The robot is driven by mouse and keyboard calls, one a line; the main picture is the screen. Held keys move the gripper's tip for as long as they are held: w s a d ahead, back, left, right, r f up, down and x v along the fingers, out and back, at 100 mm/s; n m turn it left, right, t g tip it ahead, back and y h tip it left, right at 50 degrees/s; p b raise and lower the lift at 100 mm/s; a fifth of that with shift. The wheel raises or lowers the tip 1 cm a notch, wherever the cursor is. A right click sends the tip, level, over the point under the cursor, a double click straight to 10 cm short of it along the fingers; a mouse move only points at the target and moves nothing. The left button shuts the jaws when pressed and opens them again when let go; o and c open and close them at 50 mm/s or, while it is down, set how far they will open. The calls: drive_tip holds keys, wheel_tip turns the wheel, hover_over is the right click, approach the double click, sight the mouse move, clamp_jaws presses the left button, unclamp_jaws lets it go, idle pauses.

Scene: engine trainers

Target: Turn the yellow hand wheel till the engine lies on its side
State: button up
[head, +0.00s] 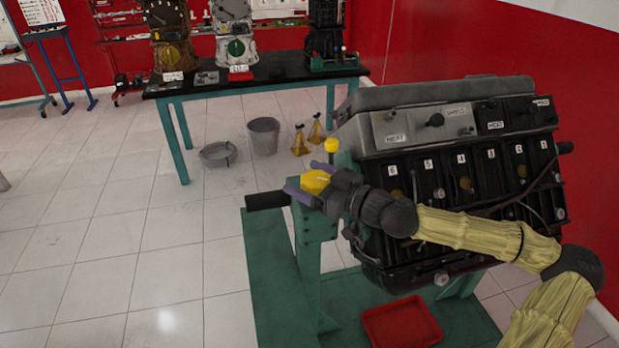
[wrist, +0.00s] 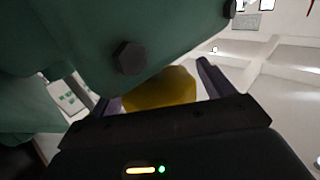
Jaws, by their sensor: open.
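The engine (head: 455,150) is mounted on a green stand (head: 310,240) and sits tilted, its numbered side facing me. The yellow hand wheel (head: 316,181) is at the left end of the stand. My gripper (head: 305,181) is open, with its purple fingers on either side of the wheel. In the wrist view the yellow wheel (wrist: 165,90) lies between the fingers, partly hidden by my gripper's dark body. I cannot tell whether the fingers touch it. A yellow knob (head: 332,145) stands just above the wheel.
A red tray (head: 402,322) lies on the stand's base under the engine. A black-topped bench (head: 260,75) with several engine parts stands behind. A grey bucket (head: 264,136) and yellow jack stands (head: 300,141) are on the floor.

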drive_tip(key=c, duration=1)
drive_tip(key=shift+m+t+b, duration=0.3)
drive_tip(key=shift+t, duration=0.1)
